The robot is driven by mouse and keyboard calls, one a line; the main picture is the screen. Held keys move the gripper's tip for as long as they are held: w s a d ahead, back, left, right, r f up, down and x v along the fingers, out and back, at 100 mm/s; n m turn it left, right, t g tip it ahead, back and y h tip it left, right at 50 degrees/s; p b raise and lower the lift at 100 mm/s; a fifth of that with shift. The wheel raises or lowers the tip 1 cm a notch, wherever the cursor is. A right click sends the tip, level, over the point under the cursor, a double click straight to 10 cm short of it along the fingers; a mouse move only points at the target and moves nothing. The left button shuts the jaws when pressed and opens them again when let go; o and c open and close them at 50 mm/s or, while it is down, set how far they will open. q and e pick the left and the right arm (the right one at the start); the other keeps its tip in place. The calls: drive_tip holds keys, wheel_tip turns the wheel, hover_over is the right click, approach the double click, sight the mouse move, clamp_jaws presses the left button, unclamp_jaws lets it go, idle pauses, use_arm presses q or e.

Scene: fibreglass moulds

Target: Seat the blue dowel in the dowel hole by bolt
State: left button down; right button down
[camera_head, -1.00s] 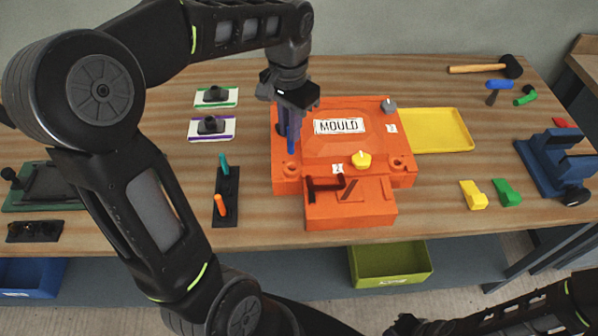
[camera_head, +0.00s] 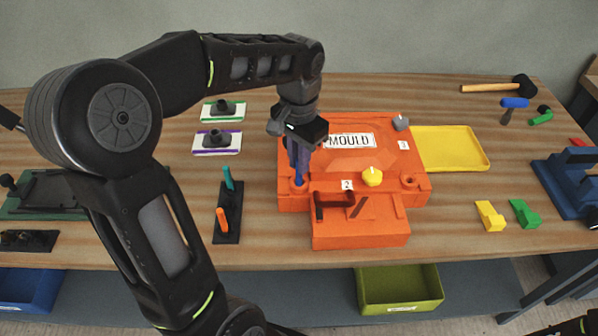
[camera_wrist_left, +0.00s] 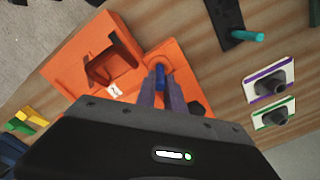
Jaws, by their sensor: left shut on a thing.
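The orange mould (camera_head: 350,149) sits on the wooden bench, with the label MOULD on its top. My left gripper (camera_head: 298,170) points down over the mould's front left corner and is shut on the blue dowel (camera_head: 299,180). The dowel is upright, its lower end at the round hole boss (camera_head: 300,190) on that corner; I cannot tell how deep it is. The left wrist view also shows the blue dowel (camera_wrist_left: 160,72) between the fingers, over the boss. Another hole (camera_head: 410,181) shows at the front right corner. My right gripper is out of view.
A dark rack (camera_head: 227,220) with teal and orange dowels stands left of the mould. A yellow tray (camera_head: 450,148) lies to the right, with yellow (camera_head: 489,215) and green (camera_head: 524,213) blocks in front. A dark red handle (camera_head: 335,201) stands on the mould's front.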

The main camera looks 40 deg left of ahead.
sight(299, 185)
use_arm(q)
drive_tip(key=shift+f+b, duration=1.25)
drive_tip(key=shift+f, duration=0.6)
drive_tip(key=shift+f, duration=0.2)
drive_tip(key=c, duration=1.4)
unclamp_jaws()
drive_tip(key=shift+r, duration=0.1)
drive_tip(key=shift+c, duration=0.2)
drive_tip(key=shift+r, duration=0.1)
